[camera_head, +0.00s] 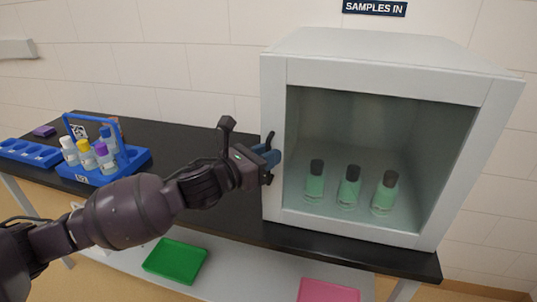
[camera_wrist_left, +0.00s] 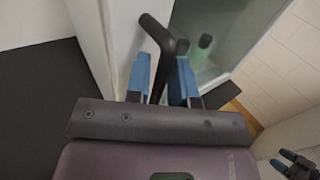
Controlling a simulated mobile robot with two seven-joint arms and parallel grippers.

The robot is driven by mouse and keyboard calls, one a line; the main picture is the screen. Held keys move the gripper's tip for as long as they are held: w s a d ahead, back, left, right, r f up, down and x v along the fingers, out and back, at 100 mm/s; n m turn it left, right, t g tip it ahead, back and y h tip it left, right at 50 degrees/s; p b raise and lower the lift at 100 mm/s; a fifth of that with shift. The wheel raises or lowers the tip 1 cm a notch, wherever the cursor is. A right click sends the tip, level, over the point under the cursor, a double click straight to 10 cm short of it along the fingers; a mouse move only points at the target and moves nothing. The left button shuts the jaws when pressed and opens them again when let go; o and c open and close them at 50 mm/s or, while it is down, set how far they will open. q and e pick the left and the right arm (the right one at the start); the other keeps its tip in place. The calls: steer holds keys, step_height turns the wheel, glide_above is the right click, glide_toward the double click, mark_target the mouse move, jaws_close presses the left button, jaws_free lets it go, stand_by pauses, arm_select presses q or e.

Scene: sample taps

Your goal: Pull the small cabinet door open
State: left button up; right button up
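The small white cabinet (camera_head: 393,235) stands on the right part of the black bench. Its front has a white frame around a clear pane, and it looks closed. A dark bar handle (camera_head: 270,139) sits at the front's left edge; it also shows in the left wrist view (camera_wrist_left: 157,32). My left gripper (camera_head: 268,157) is at this handle. In the left wrist view its blue fingers (camera_wrist_left: 163,80) lie on either side of the bar, close to it; whether they press on it I cannot tell. My right gripper (camera_wrist_left: 287,160) shows small at the lower right there, its fingertips apart.
Several green bottles with black caps (camera_head: 348,189) stand inside the cabinet. A blue carrier (camera_head: 135,157) with vials and a blue rack (camera_head: 30,151) are at the bench's left. A green tray (camera_head: 176,261) and a pink tray (camera_head: 328,291) lie on the lower shelf.

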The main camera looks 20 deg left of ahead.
arm_select(q)
steer(key=shift+w, duration=0.1)
jaws_close()
